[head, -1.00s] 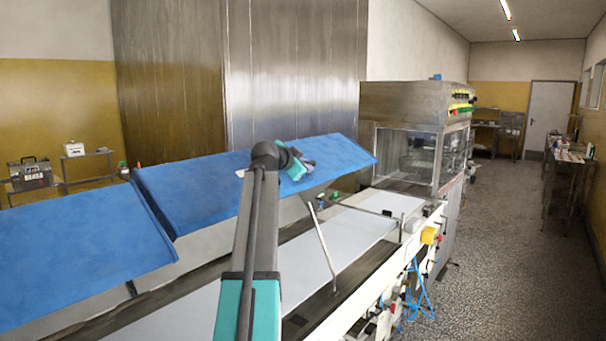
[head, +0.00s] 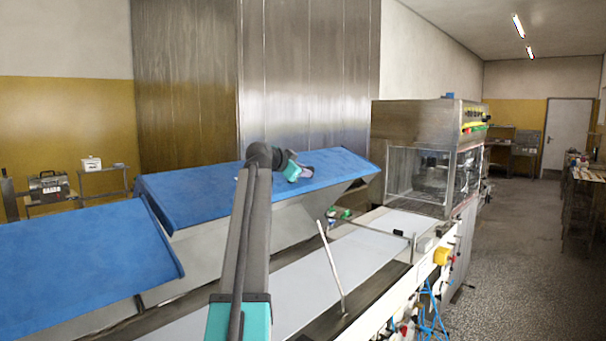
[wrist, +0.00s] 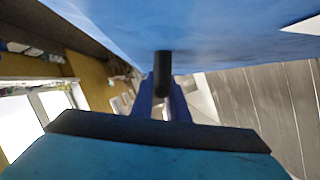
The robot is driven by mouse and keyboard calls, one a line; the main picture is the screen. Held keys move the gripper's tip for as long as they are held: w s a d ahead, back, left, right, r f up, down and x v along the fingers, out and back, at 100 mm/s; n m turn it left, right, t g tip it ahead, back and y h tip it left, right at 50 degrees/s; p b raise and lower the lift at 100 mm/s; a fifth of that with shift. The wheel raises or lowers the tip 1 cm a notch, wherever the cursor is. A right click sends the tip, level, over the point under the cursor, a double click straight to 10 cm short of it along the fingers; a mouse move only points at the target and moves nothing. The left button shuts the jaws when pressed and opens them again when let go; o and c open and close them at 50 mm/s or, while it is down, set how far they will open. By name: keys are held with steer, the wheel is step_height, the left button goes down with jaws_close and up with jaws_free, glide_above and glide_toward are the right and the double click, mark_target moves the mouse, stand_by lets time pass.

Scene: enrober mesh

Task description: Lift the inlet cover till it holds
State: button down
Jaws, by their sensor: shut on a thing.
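The far blue cover panel (head: 215,186) slopes over the machine's inlet belt in the head view; I take it for the inlet cover. My gripper (head: 297,169) is at this cover, right of its middle, partly hidden by my wrist. In the wrist view the blue surface (wrist: 200,25) fills the top of the picture. There my gripper (wrist: 161,98) is shut on a short dark round piece (wrist: 162,70), seemingly a handle, close to the blue surface. The head view does not show the grip clearly.
A second blue panel (head: 75,258) lies nearer on the left. A white belt (head: 375,243) runs below to the steel machine housing (head: 425,115). An open floor aisle (head: 520,230) is at the right.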

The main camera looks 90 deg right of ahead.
steer(key=c, duration=1.7)
jaws_free()
steer(key=shift+a, duration=0.1)
steer(key=b+v, duration=0.3)
steer(key=v, duration=1)
steer(key=shift+w+a+r+b, duration=0.15)
steer(key=shift+a+b, duration=0.05)
steer(key=shift+b, duration=0.15)
